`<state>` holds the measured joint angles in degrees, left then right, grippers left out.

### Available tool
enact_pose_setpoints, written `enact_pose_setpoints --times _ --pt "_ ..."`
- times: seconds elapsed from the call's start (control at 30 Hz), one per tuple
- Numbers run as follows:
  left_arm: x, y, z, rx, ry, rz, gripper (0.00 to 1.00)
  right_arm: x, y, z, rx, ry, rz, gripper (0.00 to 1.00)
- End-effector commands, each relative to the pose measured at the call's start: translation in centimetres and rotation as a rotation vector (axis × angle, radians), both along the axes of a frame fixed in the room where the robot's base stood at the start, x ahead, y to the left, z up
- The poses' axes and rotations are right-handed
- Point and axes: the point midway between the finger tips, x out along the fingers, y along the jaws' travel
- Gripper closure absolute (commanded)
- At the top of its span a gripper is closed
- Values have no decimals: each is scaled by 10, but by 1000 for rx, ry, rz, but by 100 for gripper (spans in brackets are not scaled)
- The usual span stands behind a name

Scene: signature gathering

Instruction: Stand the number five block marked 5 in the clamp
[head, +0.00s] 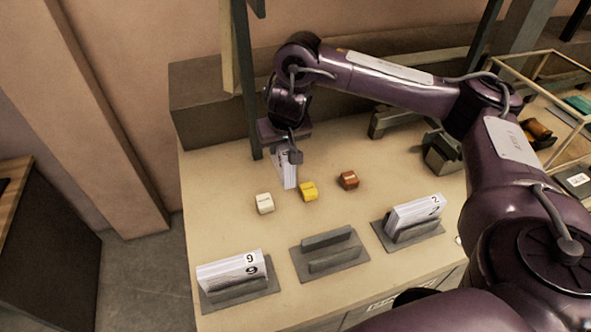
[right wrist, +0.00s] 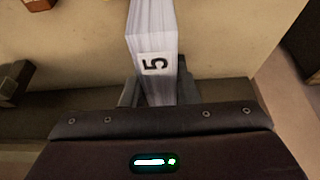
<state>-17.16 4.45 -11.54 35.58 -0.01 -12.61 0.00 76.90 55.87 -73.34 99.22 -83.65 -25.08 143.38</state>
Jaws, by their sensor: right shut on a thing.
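The number five block, a white stack of sheets, hangs below my right gripper (head: 291,156) at the back of the table. The block (head: 286,174) is partly hidden by the gripper in the head view. In the right wrist view the block (right wrist: 153,40) shows its black 5 label between the two fingers, which are shut on it. I cannot tell whether its lower edge touches the table. The empty grey clamp (head: 328,253) stands at the front middle of the table, well in front of the gripper. My left gripper is not in view.
A block marked 9 (head: 229,270) stands in the front left clamp, and a block marked 2 (head: 414,213) in the right one. White (head: 264,203), yellow (head: 308,191) and brown (head: 348,180) small blocks lie between my gripper and the clamps. A dark post (head: 245,85) rises behind.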

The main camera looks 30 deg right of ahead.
Motion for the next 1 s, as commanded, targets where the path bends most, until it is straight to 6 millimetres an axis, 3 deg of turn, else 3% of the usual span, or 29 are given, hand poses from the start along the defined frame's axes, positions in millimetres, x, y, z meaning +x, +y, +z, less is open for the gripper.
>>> enact_pose_setpoints --times 0.03,0.1,0.27,0.5,0.97,1.0 --pt "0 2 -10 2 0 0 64 -1 0 -16 1 4 -1 100" --pt "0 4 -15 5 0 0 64 -1 1 -27 2 3 -1 100" --pt "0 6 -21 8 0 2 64 0 1 -40 1 0 -1 100" --pt "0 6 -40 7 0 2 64 0 0 -75 2 1 -1 100" --pt "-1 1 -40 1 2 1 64 0 0 -81 0 0 -1 100" --pt "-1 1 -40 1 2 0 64 0 0 -81 0 1 0 70"
